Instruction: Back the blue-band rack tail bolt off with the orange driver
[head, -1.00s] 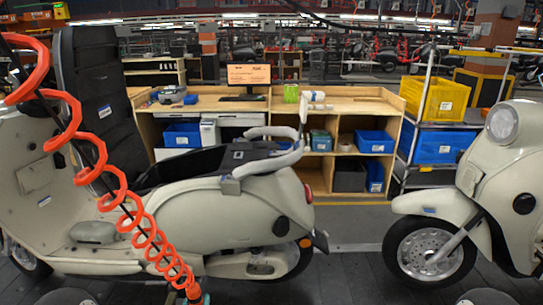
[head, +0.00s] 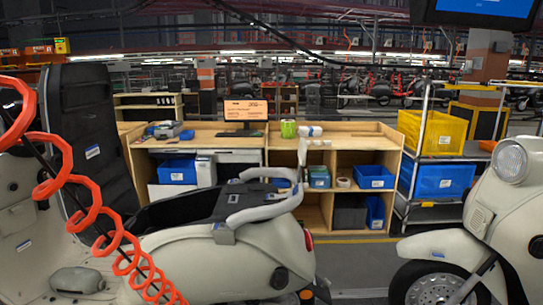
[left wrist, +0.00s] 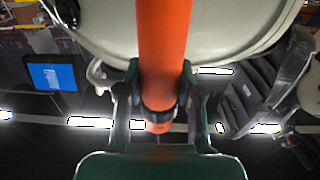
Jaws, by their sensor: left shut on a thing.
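In the left wrist view my left gripper (left wrist: 160,78) is shut on the orange driver (left wrist: 165,40), whose body passes between the dark green fingers. The driver's working end is hidden or too small to tell. In the head view the driver's orange coiled cord (head: 88,215) hangs down the left side and leaves at the bottom edge. The pale scooter (head: 215,262) carries a grey tail rack (head: 262,200) behind its dark seat area. I cannot make out a blue band or the tail bolt on this rack. Neither gripper shows in the head view.
A second pale scooter (head: 490,240) stands at the right, with a gap of floor between the two. Behind is a wooden bench (head: 350,140) with blue bins. A trolley (head: 428,155) holds a yellow crate (head: 440,132) and a blue crate (head: 443,180).

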